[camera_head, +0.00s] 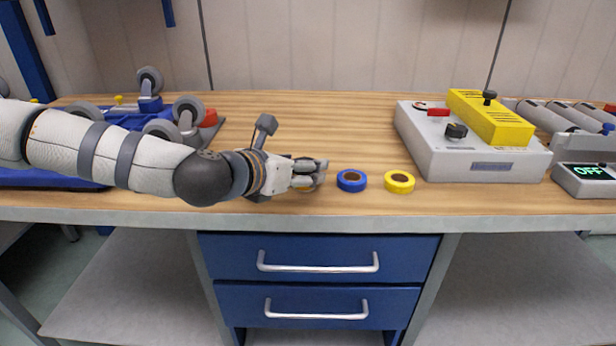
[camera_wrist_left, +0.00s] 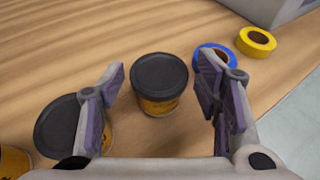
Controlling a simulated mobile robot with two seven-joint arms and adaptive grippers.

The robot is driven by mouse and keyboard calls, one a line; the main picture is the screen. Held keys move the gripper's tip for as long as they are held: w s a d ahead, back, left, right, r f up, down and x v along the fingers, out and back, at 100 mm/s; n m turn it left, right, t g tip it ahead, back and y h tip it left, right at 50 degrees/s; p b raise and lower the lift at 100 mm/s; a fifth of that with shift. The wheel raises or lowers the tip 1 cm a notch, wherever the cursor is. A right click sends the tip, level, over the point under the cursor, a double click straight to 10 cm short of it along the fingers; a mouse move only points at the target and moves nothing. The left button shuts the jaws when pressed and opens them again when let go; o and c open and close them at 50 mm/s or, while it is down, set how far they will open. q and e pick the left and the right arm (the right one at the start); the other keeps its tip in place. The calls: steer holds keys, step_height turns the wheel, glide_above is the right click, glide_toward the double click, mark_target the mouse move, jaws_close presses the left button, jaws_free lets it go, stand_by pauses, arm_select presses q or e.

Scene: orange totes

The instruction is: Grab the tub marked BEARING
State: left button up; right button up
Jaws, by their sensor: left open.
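In the left wrist view a tub with a black lid and orange body (camera_wrist_left: 158,104) stands upright between and just beyond the fingers of my left gripper (camera_wrist_left: 160,85). A second such tub (camera_wrist_left: 62,126) stands to the left, partly behind the left finger. Part of a third orange tub (camera_wrist_left: 12,162) shows at the lower left edge. I cannot read BEARING on any of them. In the head view my left gripper (camera_head: 314,172) is low over the bench and largely hides the tubs. It is open and holds nothing. My right gripper is not in view.
A blue tape roll (camera_head: 351,180) and a yellow one (camera_head: 399,181) lie right of my left gripper. A grey control box with a yellow top (camera_head: 470,150) stands farther right. Blue wheeled dollies (camera_head: 125,118) lie at the left. The bench's front edge (camera_head: 330,222) is close.

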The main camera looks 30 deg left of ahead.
arm_select(q)
steer(key=shift+x, duration=1.1)
steer(key=shift+r, duration=0.15)
steer(key=c, duration=1)
steer(key=shift+c, duration=0.2)
